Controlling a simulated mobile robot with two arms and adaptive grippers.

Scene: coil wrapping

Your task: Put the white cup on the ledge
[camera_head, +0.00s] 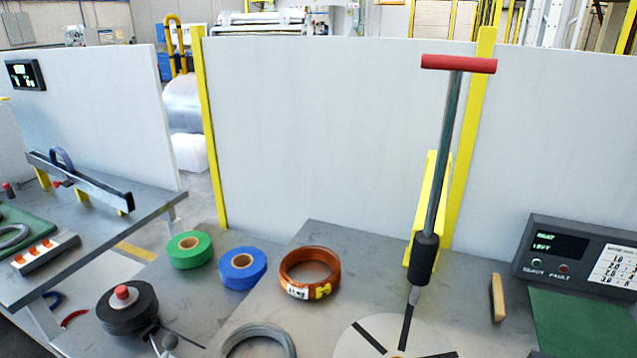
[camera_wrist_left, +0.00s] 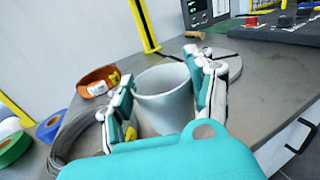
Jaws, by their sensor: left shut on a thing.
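The white cup (camera_wrist_left: 166,112) shows in the left wrist view, its open rim facing up and slightly tilted in the picture. My left gripper (camera_wrist_left: 164,88) has a teal-and-white finger on each side of it and is shut on it. The cup is over the grey table, beside the grey wire coil; I cannot tell whether its base touches the table. The gripper's teal body hides the lower part of the cup. Neither the cup nor a gripper shows in the head view. I cannot make out which surface is the ledge. My right gripper is in neither view.
The grey table (camera_head: 375,260) holds an orange-brown coil (camera_head: 310,268), a blue roll (camera_head: 242,268), a green roll (camera_head: 189,250) and a grey wire coil (camera_head: 258,338). A tall red-handled lever (camera_head: 446,130) stands by a round plate (camera_head: 372,335). A control panel (camera_head: 575,255) is at right.

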